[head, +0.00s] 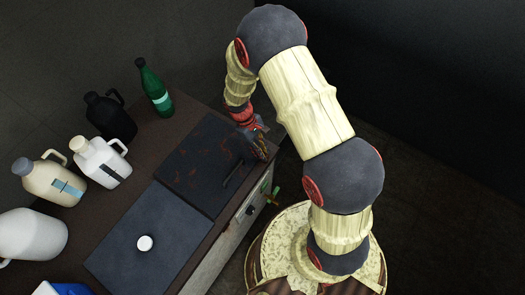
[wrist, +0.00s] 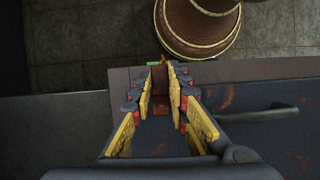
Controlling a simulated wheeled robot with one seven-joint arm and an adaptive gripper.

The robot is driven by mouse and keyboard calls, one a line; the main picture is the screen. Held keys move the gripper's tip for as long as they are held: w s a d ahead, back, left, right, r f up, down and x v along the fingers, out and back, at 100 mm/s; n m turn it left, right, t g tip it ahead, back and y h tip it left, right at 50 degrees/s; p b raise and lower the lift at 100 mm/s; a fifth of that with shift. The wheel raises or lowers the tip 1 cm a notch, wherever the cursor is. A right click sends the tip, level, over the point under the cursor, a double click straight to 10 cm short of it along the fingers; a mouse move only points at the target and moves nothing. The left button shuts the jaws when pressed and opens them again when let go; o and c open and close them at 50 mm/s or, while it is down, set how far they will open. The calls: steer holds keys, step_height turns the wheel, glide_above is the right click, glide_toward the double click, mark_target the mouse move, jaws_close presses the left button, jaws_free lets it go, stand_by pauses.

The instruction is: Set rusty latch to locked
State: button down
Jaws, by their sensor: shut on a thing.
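My gripper (head: 260,150) reaches down at the front edge of the tank, beside the dark rust-streaked lid (head: 196,150). In the wrist view my gripper (wrist: 163,72) has its fingers closing in on a small reddish-brown part (wrist: 160,80) at the brown edge strip. That part looks like the rusty latch, and the fingers are shut on it. Most of it is hidden by the fingers, so I cannot tell which position it is in. The same lid (wrist: 235,98) has a dark bar handle (wrist: 262,113) right of the fingers.
A second dark lid (head: 170,220) with a white knob (head: 145,243) lies nearer. Several jugs, including a black one (head: 110,118), and a green bottle (head: 153,88) stand along the left. A green-and-red fitting (head: 273,196) sticks out from the front panel (head: 225,250).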

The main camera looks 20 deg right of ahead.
steer(key=c, duration=1.8)
jaws_free()
steer(key=shift+c, duration=0.2)
steer(key=shift+o, duration=0.6)
steer(key=shift+r, duration=0.15)
steer(key=v, duration=1.1)
steer(key=shift+r, duration=0.35)
steer(key=shift+w+a, duration=0.1)
